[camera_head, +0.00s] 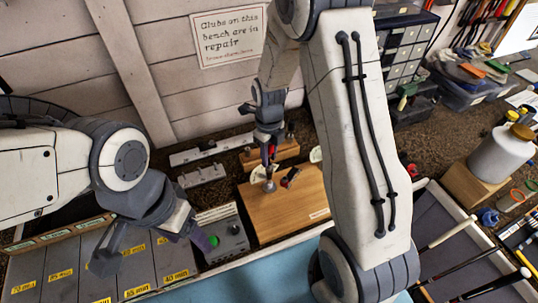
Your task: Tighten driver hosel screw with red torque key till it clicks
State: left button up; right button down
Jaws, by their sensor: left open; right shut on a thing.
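My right gripper (269,160) points down over the wooden board (287,217) and is shut on a small red thing (271,150), which looks like the torque key. A thin dark shaft runs down from it to a small grey part (269,186) on the board, likely the driver's hosel or head. I cannot tell whether key and screw are engaged. A small dark and red piece (290,177) sits just right of it. My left gripper (150,248) is open and empty at the lower left, over the grey labelled compartments.
A grey box with a green button (213,240) stands left of the board. Labelled compartments (60,275) fill the lower left. A white jar (500,152) on a wooden block and club shafts (450,232) are at the right. My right arm hides the bench's middle right.

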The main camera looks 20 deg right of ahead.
jog(key=c, duration=0.8)
grip_release()
jog(key=shift+f, duration=0.1)
jog(key=shift+o, duration=0.2)
jog(key=n, duration=0.8)
jog(key=shift+n+p, duration=0.3)
jog(key=shift+p, duration=0.05)
jog(key=n, duration=0.4)
jog(key=shift+n, duration=0.3)
jog(key=n, duration=0.4)
jog(key=shift+s, duration=0.1)
